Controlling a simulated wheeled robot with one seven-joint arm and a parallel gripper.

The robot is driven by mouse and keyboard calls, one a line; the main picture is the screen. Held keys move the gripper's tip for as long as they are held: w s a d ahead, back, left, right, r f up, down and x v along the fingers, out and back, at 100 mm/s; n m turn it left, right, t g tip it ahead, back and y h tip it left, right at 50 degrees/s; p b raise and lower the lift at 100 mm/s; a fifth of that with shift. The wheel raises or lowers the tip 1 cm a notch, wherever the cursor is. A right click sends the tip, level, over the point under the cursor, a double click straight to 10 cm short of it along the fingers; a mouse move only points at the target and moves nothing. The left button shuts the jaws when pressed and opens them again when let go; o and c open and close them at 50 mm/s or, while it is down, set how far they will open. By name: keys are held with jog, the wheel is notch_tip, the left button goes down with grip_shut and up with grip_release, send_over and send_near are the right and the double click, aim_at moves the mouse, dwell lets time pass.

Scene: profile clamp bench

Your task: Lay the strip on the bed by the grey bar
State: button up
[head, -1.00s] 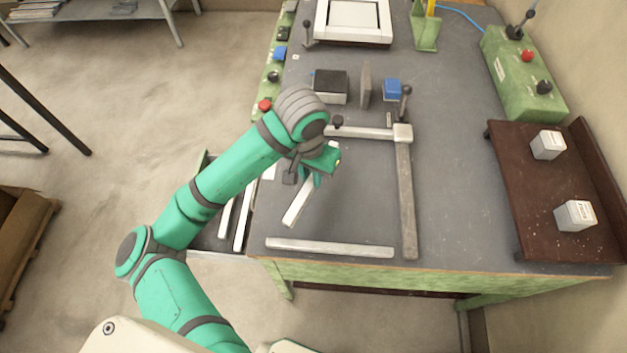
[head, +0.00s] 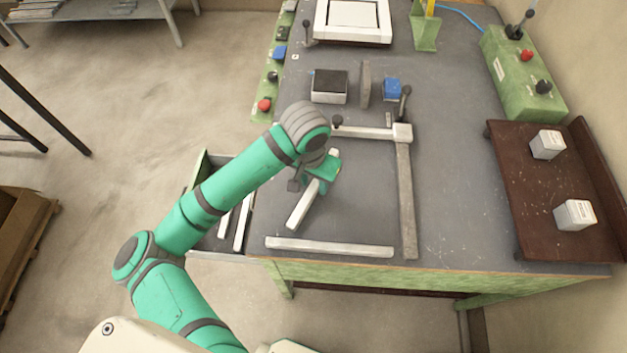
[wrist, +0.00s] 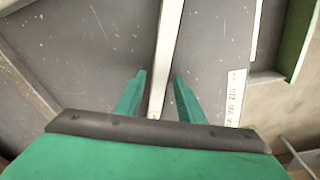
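My gripper (head: 322,180) is over the left part of the dark grey bed (head: 365,200). It appears shut on a pale strip (head: 302,208), which runs slantwise between the fingers; in the wrist view the strip (wrist: 168,40) passes between the green fingertips (wrist: 161,75). Part of the strip is hidden under my gripper in the head view. Its height above the bed is hard to tell. The grey bar (head: 407,200) runs front to back at the right of the bed, apart from the strip.
Another pale bar (head: 330,247) lies along the front edge. A crossbar (head: 365,132) meets the grey bar at a corner block (head: 402,133). A tray with strips (head: 242,225) is at left. A black-topped block (head: 329,86) and a blue block (head: 392,89) stand behind.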

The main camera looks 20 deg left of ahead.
aim_at(311, 190)
notch_tip(311, 190, up, 12)
jog(key=s, duration=0.1)
jog(key=shift+s+r, duration=0.15)
jog(key=shift+s, duration=0.15)
dwell(0.3)
jog(key=shift+w+a, duration=0.1)
jog(key=shift+w, duration=0.05)
dwell(0.4)
